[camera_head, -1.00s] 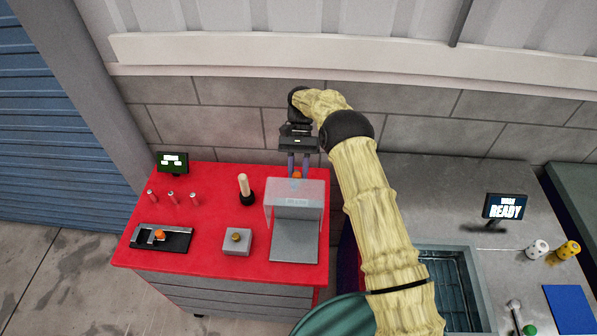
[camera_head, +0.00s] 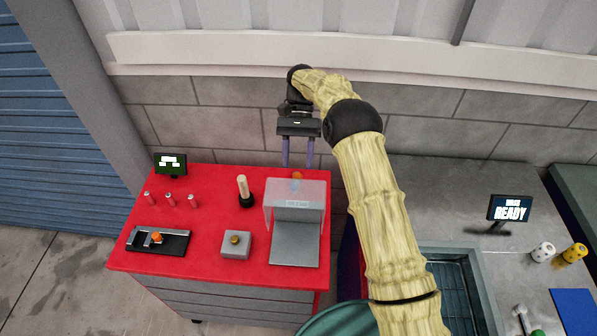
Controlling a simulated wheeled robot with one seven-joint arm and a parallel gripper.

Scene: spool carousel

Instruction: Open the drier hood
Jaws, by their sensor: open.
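The drier hood (camera_head: 295,191) is a pale, see-through box shape with a faint label on its front, at the back right of the red bench top. It stands at the rear of a grey plate (camera_head: 294,244), whose front part is bare. An orange knob (camera_head: 297,175) shows at the hood's back top edge. My gripper (camera_head: 298,166) is open, with two slim purple fingers pointing down, spread apart just above and behind the knob. The fingers look empty and apart from the knob; the exact gap in depth is hard to tell.
On the red bench (camera_head: 200,225) stand a wooden-handled tool (camera_head: 243,188), a grey box with a knob (camera_head: 236,244), a black slide fixture (camera_head: 157,241), small pegs and a display (camera_head: 170,164). A block wall is close behind. A grey counter (camera_head: 420,190) lies right.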

